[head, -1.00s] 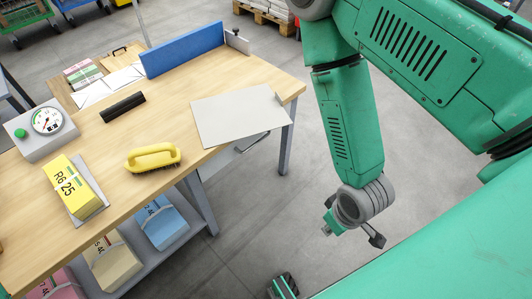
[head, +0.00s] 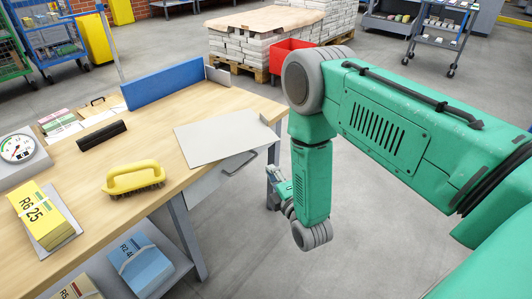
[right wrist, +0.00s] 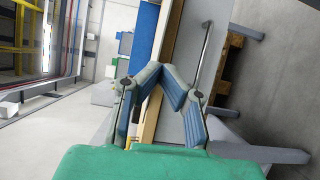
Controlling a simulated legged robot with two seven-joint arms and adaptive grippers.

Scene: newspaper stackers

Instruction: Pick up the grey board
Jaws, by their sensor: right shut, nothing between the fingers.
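The grey board (head: 222,137) is a flat, thin sheet lying on the wooden table (head: 95,165) near its right end. Its front edge reaches out past the table edge. My right gripper (head: 273,178) is off the right end of the table, lower than the board and apart from it, partly behind my own arm. In the right wrist view, its two blue-padded fingers (right wrist: 164,78) are shut with nothing held. I cannot tell the board for sure in that view. My left gripper is not in view.
A yellow brush (head: 133,178), a black bar (head: 101,135) and a yellow bundle (head: 43,215) lie on the table. A blue upright panel (head: 165,84) stands at the back. A lower shelf holds a blue bundle (head: 140,265).

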